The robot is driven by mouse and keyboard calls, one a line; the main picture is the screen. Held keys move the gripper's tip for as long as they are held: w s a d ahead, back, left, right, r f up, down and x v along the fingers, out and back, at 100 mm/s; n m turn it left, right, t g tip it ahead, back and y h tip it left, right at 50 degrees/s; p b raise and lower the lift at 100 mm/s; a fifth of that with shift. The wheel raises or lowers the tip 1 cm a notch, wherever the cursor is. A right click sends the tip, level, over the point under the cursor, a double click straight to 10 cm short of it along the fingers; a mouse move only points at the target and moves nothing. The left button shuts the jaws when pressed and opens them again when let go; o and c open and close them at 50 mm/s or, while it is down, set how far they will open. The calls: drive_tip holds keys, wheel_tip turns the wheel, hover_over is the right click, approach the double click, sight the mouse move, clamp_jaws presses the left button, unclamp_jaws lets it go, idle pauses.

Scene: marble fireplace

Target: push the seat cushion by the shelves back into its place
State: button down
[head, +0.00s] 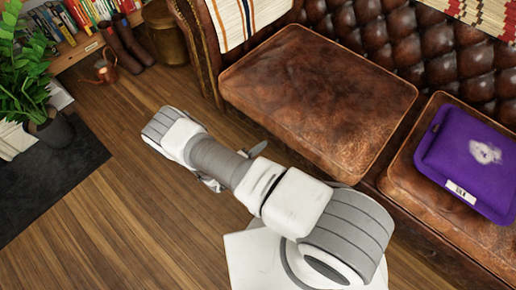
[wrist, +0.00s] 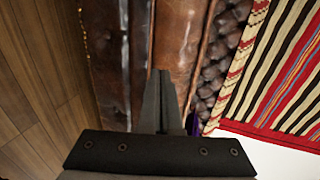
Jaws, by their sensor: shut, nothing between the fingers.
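The seat cushion by the shelves (head: 315,95) is a brown leather slab on the sofa's left side. Its front edge juts a little past the line of the sofa front, and a narrow gap separates it from the right-hand seat cushion (head: 410,195). My gripper (head: 260,147) is mostly hidden under my arm in the head view; a grey fingertip shows close to the cushion's front edge. In the wrist view my gripper (wrist: 160,75) is shut and empty, its fingers pointing at brown leather (wrist: 180,35). I cannot tell whether they touch it.
A purple cushion (head: 470,155) lies on the right seat. The tufted backrest (head: 400,35) stands behind, with a striped throw (wrist: 285,75). Boots (head: 125,45), a copper watering can (head: 105,68) and a plant (head: 25,75) stand left by the bookshelf. The wooden floor (head: 120,210) is clear.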

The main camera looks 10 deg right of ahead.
sight(277, 132)
idle(0.5)
drive_tip(key=shift+w+d+b, duration=0.25)
drive_tip(key=shift+w+d, duration=0.45)
drive_tip(key=shift+d, duration=0.3)
drive_tip(key=shift+w+d+b, duration=0.2)
drive_tip(key=shift+w+d, duration=0.5)
drive_tip(key=shift+d, duration=0.3)
drive_tip(key=shift+w+d, duration=0.45)
drive_tip(key=shift+d, duration=0.1)
drive_tip(key=shift+a, duration=0.1)
drive_tip(key=shift+s+a+b, duration=0.4)
drive_tip(key=shift+s+a, duration=0.65)
drive_tip(key=shift+a, duration=0.25)
drive_tip(key=s+a+b, duration=0.2)
drive_tip(key=s+a, duration=0.6)
drive_tip(key=a, duration=0.3)
drive_tip(key=shift+a, duration=0.2)
